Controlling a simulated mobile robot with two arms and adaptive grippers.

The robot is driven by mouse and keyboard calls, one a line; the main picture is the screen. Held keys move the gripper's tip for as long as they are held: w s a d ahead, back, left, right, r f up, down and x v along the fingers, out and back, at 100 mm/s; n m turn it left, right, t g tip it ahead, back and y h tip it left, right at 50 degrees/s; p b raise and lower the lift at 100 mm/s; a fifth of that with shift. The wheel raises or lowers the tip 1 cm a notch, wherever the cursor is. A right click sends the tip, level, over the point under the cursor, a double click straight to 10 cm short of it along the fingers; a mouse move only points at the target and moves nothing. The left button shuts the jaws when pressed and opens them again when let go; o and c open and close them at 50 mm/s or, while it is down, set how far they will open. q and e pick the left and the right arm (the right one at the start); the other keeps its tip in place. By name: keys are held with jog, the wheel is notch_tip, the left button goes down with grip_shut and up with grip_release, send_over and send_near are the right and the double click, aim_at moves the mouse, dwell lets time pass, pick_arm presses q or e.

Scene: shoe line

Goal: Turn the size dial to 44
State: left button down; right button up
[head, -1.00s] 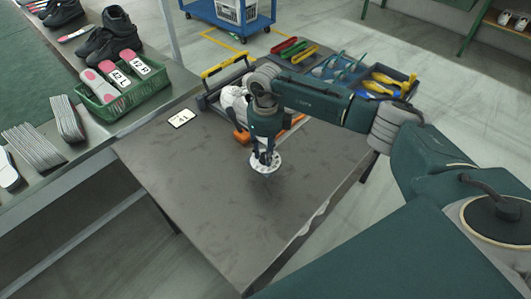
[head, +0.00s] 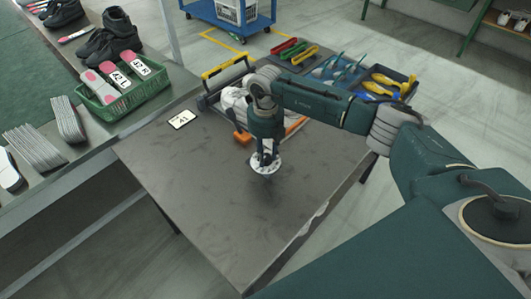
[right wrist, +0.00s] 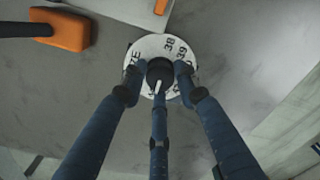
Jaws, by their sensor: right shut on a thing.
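The size dial (head: 274,169) is a white disc on the dark table. In the right wrist view the dial's disc (right wrist: 147,46) shows printed 38 and 39 and a letter E; its other marks are hidden by my fingers. A black knob (right wrist: 160,70) stands at its centre, with a white pointer line towards the lower edge of the picture. The number at the pointer is hidden. My right gripper (head: 265,157) points down over the dial, its fingers shut around the knob, as the right wrist view (right wrist: 158,78) shows. My left gripper is out of view.
A small framed card (head: 184,119) lies at the table's (head: 200,190) back left. An orange-headed hammer (right wrist: 70,30) lies close to the dial. A green basket (head: 108,113) is on the left bench. The table front is clear.

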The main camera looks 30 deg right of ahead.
aim_at(266, 156)
jog(key=shift+m, duration=0.4)
jog(key=o, duration=1.2)
jog(key=shift+c, duration=0.2)
jog(key=shift+r, duration=0.15)
notch_tip(266, 156, up, 12)
jog(key=shift+f, duration=0.2)
